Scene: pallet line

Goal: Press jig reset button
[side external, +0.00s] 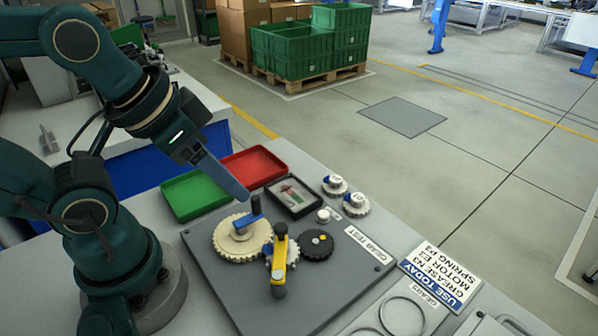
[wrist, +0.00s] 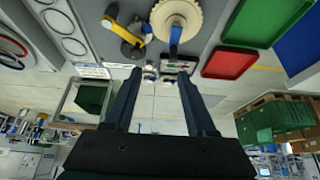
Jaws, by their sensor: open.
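The jig is a grey plate (side external: 210,270) marked "GEAR TEST", with a large cream gear (side external: 228,240), a small cream gear under a yellow crank (side external: 280,258), and a black gear (side external: 317,245). A blue crank (side external: 240,222) with a black knob sits on the large gear. A small white round cap (side external: 323,215) stands at the plate's back edge; I cannot tell whether it is the reset button. My gripper (side external: 243,195) is open and empty, above the plate's back left edge near the black knob. Its two fingers are apart in the wrist view (wrist: 160,80).
A green tray (side external: 195,195) and red tray (side external: 252,167) lie behind the plate. A dark-framed shallow box (side external: 293,212) and two white-topped gear-shaped pieces (side external: 335,185) stand to their right. A "USE TODAY" sign (side external: 440,275) and rings (side external: 402,317) lie at front right.

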